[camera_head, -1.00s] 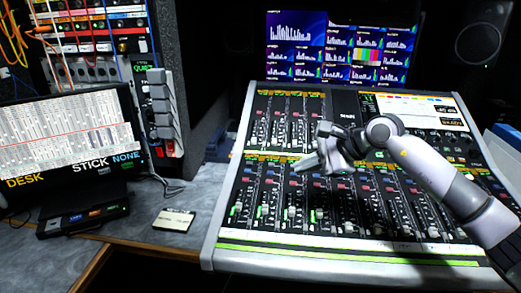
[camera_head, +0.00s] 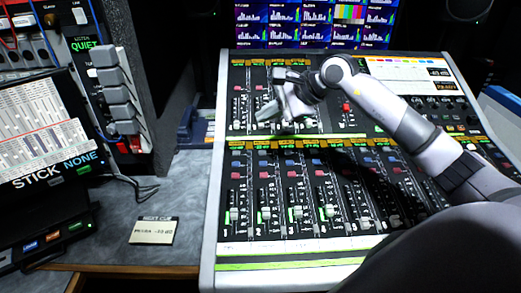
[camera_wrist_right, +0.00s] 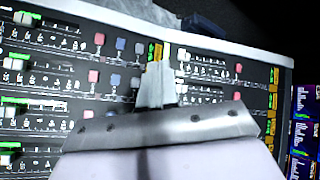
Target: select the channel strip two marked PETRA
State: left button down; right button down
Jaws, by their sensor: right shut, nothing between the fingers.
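The mixing desk (camera_head: 211,225) fills the middle and right of the head view, with an upper and a lower bank of channel strips. The second strip from the left in the lower bank (camera_head: 263,195) has a fader with a pale cap. The strip labels are too small to read, so I cannot confirm PETRA on one. My right gripper (camera_head: 267,112) is shut and empty, over the left part of the upper bank. In the right wrist view, its closed fingers (camera_wrist_right: 157,75) point at strips with red and blue buttons; contact cannot be told. My left gripper is not in view.
A card (camera_head: 153,231) headed NEXT CUE lies on the grey counter (camera_head: 192,185) left of the desk. A tilted screen (camera_head: 40,135) and a rack with grey switches (camera_head: 120,95) stand at the left. Monitors (camera_head: 312,22) stand behind the desk.

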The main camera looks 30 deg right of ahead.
aim_at(266, 157)
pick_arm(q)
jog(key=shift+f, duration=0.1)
pick_arm(e)
jog(key=shift+f, duration=0.15)
